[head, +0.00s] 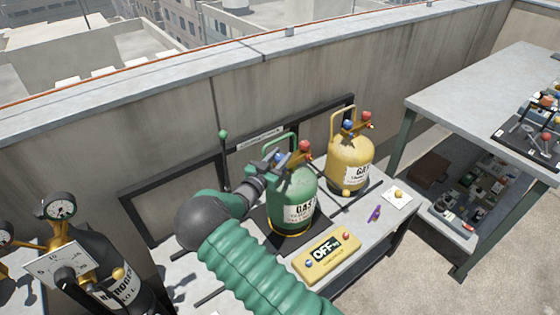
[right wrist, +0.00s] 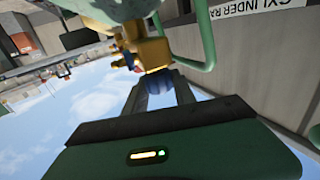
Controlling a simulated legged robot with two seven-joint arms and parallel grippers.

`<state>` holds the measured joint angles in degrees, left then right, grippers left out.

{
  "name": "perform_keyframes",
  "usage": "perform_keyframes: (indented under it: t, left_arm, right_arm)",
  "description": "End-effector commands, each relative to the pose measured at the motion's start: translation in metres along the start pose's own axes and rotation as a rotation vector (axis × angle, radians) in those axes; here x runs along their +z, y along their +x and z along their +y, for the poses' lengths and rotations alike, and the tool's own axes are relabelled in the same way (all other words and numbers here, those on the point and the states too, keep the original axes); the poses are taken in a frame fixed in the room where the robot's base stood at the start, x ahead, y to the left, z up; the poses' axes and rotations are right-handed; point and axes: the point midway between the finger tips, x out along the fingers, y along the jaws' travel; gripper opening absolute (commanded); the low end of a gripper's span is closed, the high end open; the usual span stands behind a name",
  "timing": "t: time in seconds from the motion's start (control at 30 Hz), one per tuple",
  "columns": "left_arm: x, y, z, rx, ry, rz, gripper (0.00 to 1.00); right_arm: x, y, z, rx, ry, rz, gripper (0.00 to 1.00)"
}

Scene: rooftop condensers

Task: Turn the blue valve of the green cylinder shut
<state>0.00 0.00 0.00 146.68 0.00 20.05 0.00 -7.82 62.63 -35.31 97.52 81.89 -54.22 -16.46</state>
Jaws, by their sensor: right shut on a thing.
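The green gas cylinder (head: 298,186) stands upright on a dark mat on the low bench, with a green carrying loop and a brass fitting on top. Its blue valve (head: 281,157) is on the left of the fitting and a red valve (head: 305,146) on the right. My right gripper (head: 272,163) reaches in from the left side of the cylinder top and is shut on the blue valve. In the right wrist view the blue valve (right wrist: 158,84) sits between the two fingers, against the brass fitting (right wrist: 152,52). The fingers partly hide the valve. My left gripper is not in view.
A yellow cylinder (head: 350,163) with its own blue and red valves stands close behind to the right. A yellow box marked OFF (head: 326,258) lies in front. A black nitrogen cylinder (head: 92,262) with gauges is at left. A grey table (head: 475,85) stands at right.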

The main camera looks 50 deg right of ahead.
Motion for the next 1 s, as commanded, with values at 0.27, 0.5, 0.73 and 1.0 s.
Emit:
perform_keyframes:
  t: [0.27, 0.5, 0.73, 1.0]
  left_arm:
    - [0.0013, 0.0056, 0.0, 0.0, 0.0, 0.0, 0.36]
    - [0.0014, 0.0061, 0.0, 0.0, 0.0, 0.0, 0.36]
    - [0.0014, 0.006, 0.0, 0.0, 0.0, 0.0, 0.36]
    - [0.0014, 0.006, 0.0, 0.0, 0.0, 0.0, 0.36]
  right_arm:
    - [0.0002, -0.0005, -0.002, 0.098, 0.002, 0.001, 0.0]
    - [-0.0007, -0.0003, -0.0017, 0.121, 0.0, 0.001, 0.0]
    - [-0.0012, -0.0002, -0.0017, 0.121, 0.001, 0.002, 0.0]
    - [-0.0011, -0.0001, -0.0009, 0.122, 0.0, 0.002, 0.53]
